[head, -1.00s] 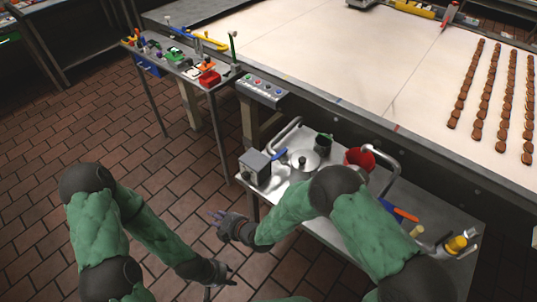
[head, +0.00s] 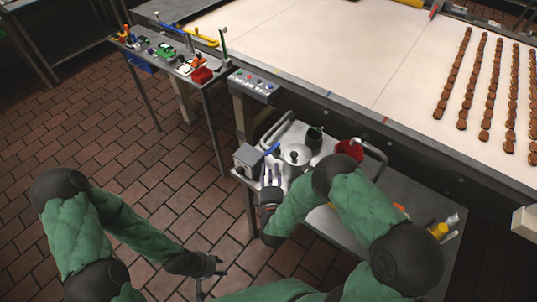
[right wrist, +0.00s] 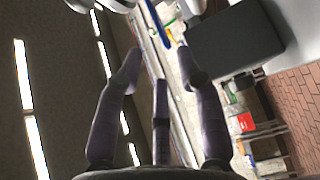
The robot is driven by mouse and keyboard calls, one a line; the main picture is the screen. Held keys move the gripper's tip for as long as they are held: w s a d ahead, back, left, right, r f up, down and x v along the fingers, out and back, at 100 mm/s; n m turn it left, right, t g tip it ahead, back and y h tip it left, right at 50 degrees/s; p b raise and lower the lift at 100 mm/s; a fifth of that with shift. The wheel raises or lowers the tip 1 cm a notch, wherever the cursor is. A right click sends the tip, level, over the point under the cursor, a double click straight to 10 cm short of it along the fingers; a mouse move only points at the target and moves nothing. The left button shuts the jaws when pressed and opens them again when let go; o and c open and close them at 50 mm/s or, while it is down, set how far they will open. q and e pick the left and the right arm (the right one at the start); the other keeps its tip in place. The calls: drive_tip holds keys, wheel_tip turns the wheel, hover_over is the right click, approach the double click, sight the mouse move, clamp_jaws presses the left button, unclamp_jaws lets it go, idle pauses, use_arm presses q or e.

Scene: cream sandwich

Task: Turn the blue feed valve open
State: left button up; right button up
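The blue feed valve handle (head: 272,149) is a short blue lever at the right side of a grey box (head: 246,161) on the steel cart. In the right wrist view the blue handle (right wrist: 158,22) shows as a bar at the top, beside the dark grey box (right wrist: 236,44). My right gripper (head: 271,172) is just below the handle in the head view, its fingers spread and pointing at it. The right wrist view shows nothing between the fingertips (right wrist: 157,62); the handle lies beyond them. My left gripper (head: 213,279) hangs low over the floor, its fingers apart and empty.
A silver lidded pot (head: 297,156), a dark green container (head: 314,138) and a red container (head: 349,150) stand on the cart, close to my right arm. A conveyor (head: 330,60) with rows of brown biscuits is behind. A side table with small items (head: 180,57) stands left.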

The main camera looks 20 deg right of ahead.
sight(269, 154)
drive_tip(key=x, duration=0.7)
drive_tip(key=shift+w+d+b, duration=0.1)
drive_tip(key=shift+w+b, duration=0.3)
clamp_jaws()
